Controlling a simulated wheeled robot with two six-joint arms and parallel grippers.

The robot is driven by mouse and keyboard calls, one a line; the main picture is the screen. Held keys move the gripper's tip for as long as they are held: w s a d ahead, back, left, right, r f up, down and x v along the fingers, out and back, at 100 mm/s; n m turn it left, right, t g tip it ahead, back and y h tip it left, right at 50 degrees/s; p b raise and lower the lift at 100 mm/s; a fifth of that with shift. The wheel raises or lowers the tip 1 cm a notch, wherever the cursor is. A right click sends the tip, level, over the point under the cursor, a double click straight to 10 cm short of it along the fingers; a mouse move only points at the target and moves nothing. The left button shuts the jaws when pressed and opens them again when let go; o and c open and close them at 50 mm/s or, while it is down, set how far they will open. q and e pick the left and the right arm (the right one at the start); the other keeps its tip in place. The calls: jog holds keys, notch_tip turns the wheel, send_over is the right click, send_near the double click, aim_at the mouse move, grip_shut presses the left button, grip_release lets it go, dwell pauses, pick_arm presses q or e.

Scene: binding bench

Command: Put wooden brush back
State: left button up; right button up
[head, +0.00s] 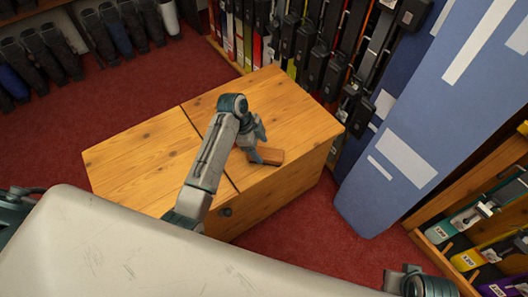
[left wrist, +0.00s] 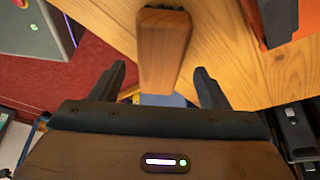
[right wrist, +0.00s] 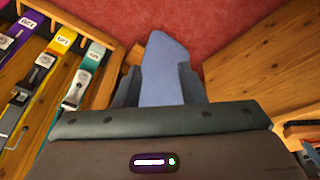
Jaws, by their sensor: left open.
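The wooden brush (head: 270,155) is a brown block lying on the top of the wooden bench (head: 150,155), near its right part. My left gripper (head: 257,152) is down at the brush's left end. In the left wrist view the brush (left wrist: 163,52) has a dark edge at its far end. Its near end shows between the two open fingers (left wrist: 160,68), with a gap on each side. My right gripper (right wrist: 160,65) shows in the right wrist view with a blue shape (right wrist: 164,75) between its fingers. I cannot tell whether it touches that shape.
A tall blue panel with white stripes (head: 420,130) stands right of the bench. Racks of dark and coloured gear line the back. A wooden shelf with labelled coloured items (head: 470,218) is at the right. Red carpet (head: 60,130) is open at the left.

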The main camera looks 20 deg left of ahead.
pick_arm(q)
jog(key=v, duration=0.7)
jog(key=shift+r, duration=0.2)
jog(key=s+f+n, duration=0.1)
jog(key=s, duration=0.1)
jog(key=s+a+f+n+y, duration=0.1)
jog(key=s+f, duration=0.1)
jog(key=s+f+n, duration=0.2)
jog(key=s, duration=0.1)
jog(key=shift+a+f+t, duration=0.15)
jog(key=shift+a+t, duration=0.15)
jog(key=s+f+n, duration=0.1)
jog(key=s, duration=0.1)
jog(key=s+a+f+n+y, duration=0.1)
jog(key=s, duration=0.2)
jog(key=s+n, duration=0.2)
jog(key=shift+s+a+f+t+y, duration=0.3)
jog(key=shift+s+a+f+y, duration=0.05)
jog(key=shift+a+f+y, duration=0.05)
jog(key=s+a+r+n+t+y, duration=0.1)
jog(key=s+a+n+y, duration=0.1)
jog(key=s+n, duration=0.5)
jog(key=s+a, duration=0.1)
jog(key=s, duration=0.5)
jog(key=shift+s+n+y, duration=0.3)
jog(key=shift+n, duration=0.1)
pick_arm(e)
notch_tip(320, 180, down, 2)
jog(key=shift+d+f, duration=0.1)
jog(key=shift+f, duration=0.15)
